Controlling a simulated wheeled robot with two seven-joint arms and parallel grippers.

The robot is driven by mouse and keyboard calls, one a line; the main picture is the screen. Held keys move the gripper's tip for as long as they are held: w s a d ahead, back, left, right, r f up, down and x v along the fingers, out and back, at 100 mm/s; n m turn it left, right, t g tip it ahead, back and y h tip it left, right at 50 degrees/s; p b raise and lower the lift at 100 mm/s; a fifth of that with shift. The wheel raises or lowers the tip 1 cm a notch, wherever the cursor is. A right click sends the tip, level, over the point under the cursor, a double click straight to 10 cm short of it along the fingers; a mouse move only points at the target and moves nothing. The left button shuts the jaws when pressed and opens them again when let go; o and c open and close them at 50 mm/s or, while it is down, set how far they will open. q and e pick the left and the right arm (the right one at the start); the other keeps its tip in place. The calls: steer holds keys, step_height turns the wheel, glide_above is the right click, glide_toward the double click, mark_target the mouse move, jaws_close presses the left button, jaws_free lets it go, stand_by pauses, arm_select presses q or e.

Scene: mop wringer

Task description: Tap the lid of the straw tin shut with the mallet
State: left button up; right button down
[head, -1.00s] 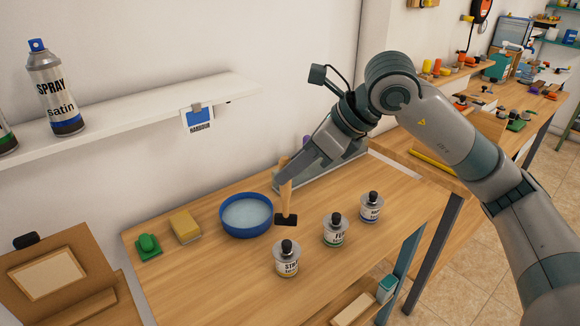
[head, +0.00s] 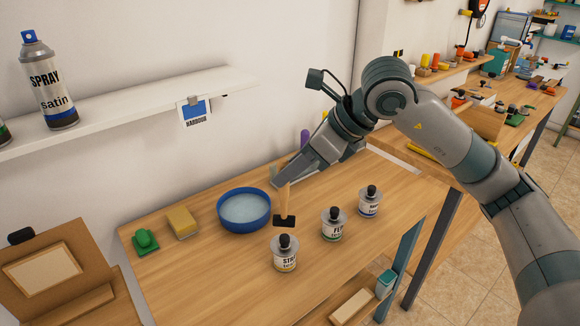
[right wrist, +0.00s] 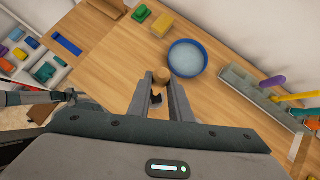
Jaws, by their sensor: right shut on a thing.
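The straw tin (head: 285,257), with a partly readable label, a yellow band and a black knob on its lid, stands upright at the front of the bench. Whether its lid is fully down I cannot tell. My right gripper (head: 279,182) is shut on the wooden handle of the mallet (head: 285,204). The black mallet head appears just behind the tin's knob; the exact gap is unclear. In the right wrist view the fingers (right wrist: 163,82) close around the round wooden handle end (right wrist: 162,75).
Two similar tins, one green-banded (head: 333,227) and one blue-banded (head: 370,203), stand to the right. A blue bowl (head: 244,227), a yellow sponge (head: 182,222) and a green object (head: 146,241) lie left. A shelf (head: 130,98) with a spray can (head: 48,85) overhangs the back.

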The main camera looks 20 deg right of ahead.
arm_select(q)
steer(key=shift+w+d+r, duration=0.15)
steer(key=shift+w+d, duration=0.1)
steer(key=shift+w, duration=0.15)
arm_select(e)
steer(key=shift+f, duration=0.1)
arm_select(q)
steer(key=shift+s, duration=0.1)
steer(key=shift+s+f+b, duration=0.25)
steer(key=shift+f+b, duration=0.1)
steer(key=shift+f, duration=0.15)
steer(key=shift+w+r, duration=0.1)
steer(key=shift+w, duration=0.05)
